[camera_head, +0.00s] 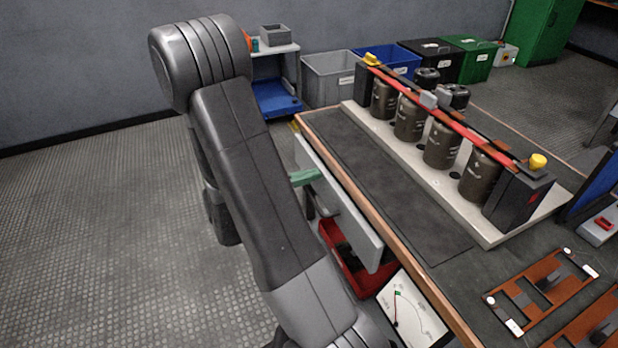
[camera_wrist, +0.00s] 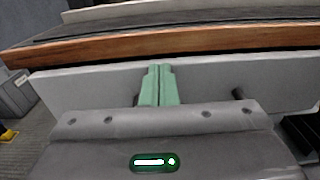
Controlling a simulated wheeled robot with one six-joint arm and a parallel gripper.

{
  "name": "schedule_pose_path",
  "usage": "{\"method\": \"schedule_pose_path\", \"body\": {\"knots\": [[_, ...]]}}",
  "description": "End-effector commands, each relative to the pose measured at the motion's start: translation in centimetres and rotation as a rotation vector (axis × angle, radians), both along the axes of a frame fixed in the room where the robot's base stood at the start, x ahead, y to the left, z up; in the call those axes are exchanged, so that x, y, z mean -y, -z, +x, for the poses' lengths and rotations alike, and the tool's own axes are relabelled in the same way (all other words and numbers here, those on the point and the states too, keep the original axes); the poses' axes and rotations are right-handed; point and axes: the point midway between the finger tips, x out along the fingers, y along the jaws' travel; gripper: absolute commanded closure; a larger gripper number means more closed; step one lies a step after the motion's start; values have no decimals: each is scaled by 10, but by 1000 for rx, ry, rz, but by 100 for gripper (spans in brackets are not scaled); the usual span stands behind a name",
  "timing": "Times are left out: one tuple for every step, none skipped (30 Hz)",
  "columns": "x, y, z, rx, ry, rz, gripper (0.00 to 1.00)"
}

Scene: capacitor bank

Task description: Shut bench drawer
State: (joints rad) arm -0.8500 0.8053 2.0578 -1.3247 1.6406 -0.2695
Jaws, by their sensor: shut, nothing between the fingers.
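The bench drawer (camera_head: 345,208) has a grey front panel and sits under the wooden edge of the bench. Its panel also fills the middle of the wrist view (camera_wrist: 80,88). It stands a little out from the bench edge in the head view; how far is hard to tell. My gripper (camera_head: 306,177) has green fingers, held shut with nothing between them. In the wrist view the green fingertips (camera_wrist: 158,70) lie in front of the drawer panel, near its upper edge. I cannot tell whether they touch it. A dark handle part (camera_wrist: 239,93) shows to their right.
The bench (camera_head: 425,205) carries a row of brown capacitors (camera_head: 442,145) on a pale base. Grey (camera_head: 329,76) and coloured bins stand behind. The floor at left is clear.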

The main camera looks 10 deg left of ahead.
Motion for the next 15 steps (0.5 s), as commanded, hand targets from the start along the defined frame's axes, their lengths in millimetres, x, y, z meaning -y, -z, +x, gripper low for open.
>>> {"method": "schedule_pose_path", "body": {"knots": [[1, 0, 1, 0, 1, 0, 100], [2, 0, 1, 0, 1, 0, 100], [2, 0, 1, 0, 1, 0, 100], [2, 0, 1, 0, 1, 0, 100], [2, 0, 1, 0, 1, 0, 100], [2, 0, 1, 0, 0, 0, 100], [2, 0, 1, 0, 0, 0, 100], [2, 0, 1, 0, 0, 0, 100], [2, 0, 1, 0, 0, 0, 100], [2, 0, 1, 0, 0, 0, 100], [2, 0, 1, 0, 0, 0, 100], [2, 0, 1, -1, 1, -1, 100], [3, -1, 2, -1, 1, -1, 100], [5, -1, 3, -1, 2, -1, 100], [7, -1, 5, -2, 2, -1, 100]]}}
